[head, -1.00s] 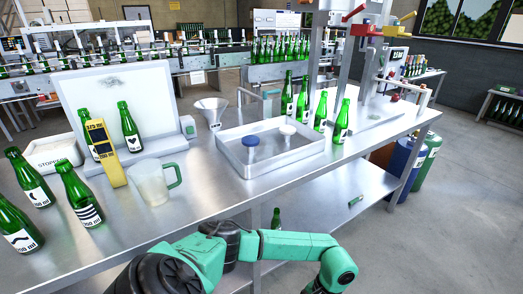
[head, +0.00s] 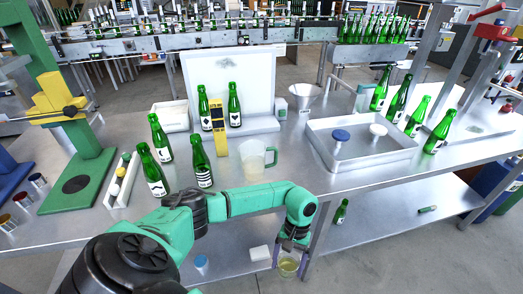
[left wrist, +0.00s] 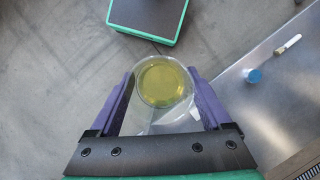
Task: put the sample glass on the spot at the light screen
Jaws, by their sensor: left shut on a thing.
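The sample glass (head: 288,267) is a clear round glass with yellow liquid. It also shows from above in the left wrist view (left wrist: 164,84). My left gripper (head: 291,258) is shut on it, with a purple finger on either side. It is low, in front of the workbench's front edge and below its top. The light screen (head: 240,62) is a white upright panel at the back of the bench, with a low base (head: 255,126). Two green bottles (head: 234,104) stand before it. I cannot make out the spot. My right gripper is out of view.
A clear mug with a green handle (head: 254,163) and a yellow gauge (head: 219,128) stand before the screen. Green bottles (head: 201,165) stand front left. A metal tray (head: 361,169) holds blue and white capped pieces. A lower shelf (head: 385,215) runs beneath the bench.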

